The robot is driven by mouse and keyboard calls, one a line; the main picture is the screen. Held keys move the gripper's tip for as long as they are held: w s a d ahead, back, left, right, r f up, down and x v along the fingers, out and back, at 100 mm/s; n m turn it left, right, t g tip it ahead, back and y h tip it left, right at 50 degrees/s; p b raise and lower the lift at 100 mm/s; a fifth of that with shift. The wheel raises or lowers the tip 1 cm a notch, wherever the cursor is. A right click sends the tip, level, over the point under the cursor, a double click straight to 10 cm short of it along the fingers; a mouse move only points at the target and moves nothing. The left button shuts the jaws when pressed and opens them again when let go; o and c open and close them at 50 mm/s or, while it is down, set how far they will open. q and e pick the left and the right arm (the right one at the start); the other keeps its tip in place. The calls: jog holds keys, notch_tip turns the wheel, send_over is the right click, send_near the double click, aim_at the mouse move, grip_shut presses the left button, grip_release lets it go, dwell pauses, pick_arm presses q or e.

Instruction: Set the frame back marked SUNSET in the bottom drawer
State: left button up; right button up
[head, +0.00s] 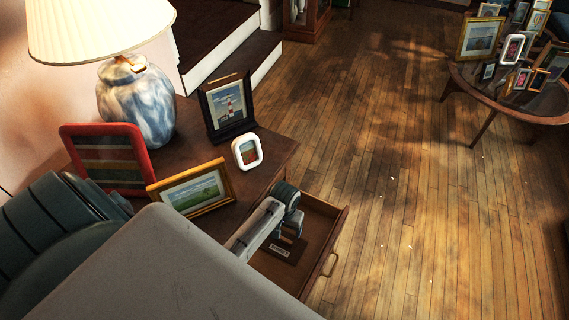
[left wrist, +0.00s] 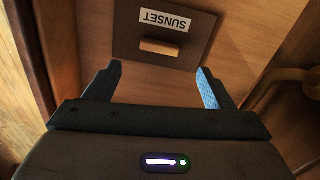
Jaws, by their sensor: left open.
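The frame back marked SUNSET (left wrist: 195,45) is a dark brown panel with a white label, upside down in the left wrist view, and a pale raised block. It lies flat inside the open drawer (head: 318,215) and shows in the head view (head: 290,256), partly hidden by my arm. My left gripper (left wrist: 160,70) is open and empty over the drawer. Its two fingertips stand apart on either side of the block's near edge in the picture, not touching the frame back as far as I can see. My right gripper is not in view.
The cabinet top holds a lamp (head: 137,100), a red frame (head: 105,158), a gold frame (head: 192,190), a lighthouse frame (head: 228,106) and a small white frame (head: 247,151). A round table (head: 485,100) with several frames stands far right.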

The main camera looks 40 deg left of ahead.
pick_arm(q)
jog(key=s+r+m+t, duration=0.3)
jog(key=s+r, duration=1.1)
jog(key=s, duration=0.3)
jog(key=shift+d+y, duration=0.3)
jog(key=shift+y, duration=0.1)
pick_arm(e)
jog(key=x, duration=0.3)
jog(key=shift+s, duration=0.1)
pick_arm(q)
jog(key=shift+s+f, duration=0.1)
jog(key=shift+s, duration=0.05)
